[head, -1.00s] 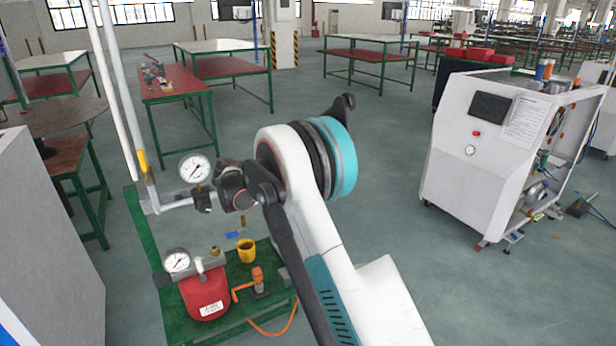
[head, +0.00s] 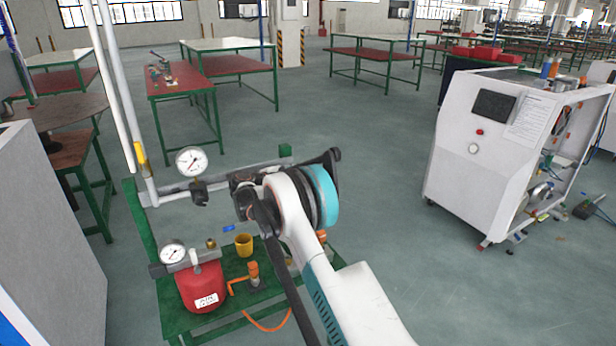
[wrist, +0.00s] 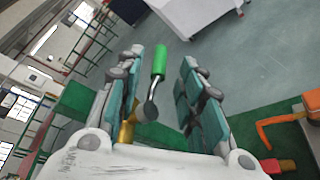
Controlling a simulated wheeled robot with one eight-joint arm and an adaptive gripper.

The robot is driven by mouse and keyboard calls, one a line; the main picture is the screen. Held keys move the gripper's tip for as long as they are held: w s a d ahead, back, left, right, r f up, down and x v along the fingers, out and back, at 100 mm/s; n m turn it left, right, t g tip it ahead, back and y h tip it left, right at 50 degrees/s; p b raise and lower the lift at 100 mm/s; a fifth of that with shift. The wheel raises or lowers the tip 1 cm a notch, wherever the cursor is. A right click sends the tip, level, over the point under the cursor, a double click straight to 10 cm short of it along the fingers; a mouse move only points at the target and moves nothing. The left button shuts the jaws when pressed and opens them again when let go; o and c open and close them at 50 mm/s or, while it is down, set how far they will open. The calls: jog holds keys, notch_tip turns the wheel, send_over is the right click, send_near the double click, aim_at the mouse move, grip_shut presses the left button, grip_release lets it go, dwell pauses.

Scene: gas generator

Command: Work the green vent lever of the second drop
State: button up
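In the wrist view the green vent lever (wrist: 159,61) stands between the two fingers of my gripper (wrist: 160,85). It has a green handle on a thin metal stem that runs down to a dark rounded end. The teal-padded fingers are apart, with a visible gap on each side of the handle, so my gripper is open and holds nothing. A brass-coloured part (wrist: 126,131) shows beside the left finger. In the head view my arm covers the lever, and I cannot make out the fingertips there.
The green stand (head: 142,225) carries a pipe with an upper gauge (head: 191,161), a lower gauge (head: 172,254), a red vessel (head: 203,288), a yellow cup (head: 244,245) and an orange fitting (head: 252,270). A white cabinet (head: 480,165) stands at right. Open floor lies between.

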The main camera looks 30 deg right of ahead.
jog(key=shift+b+x, duration=0.65)
jog(key=shift+x, duration=2.1)
jog(key=shift+c, duration=0.6)
grip_shut()
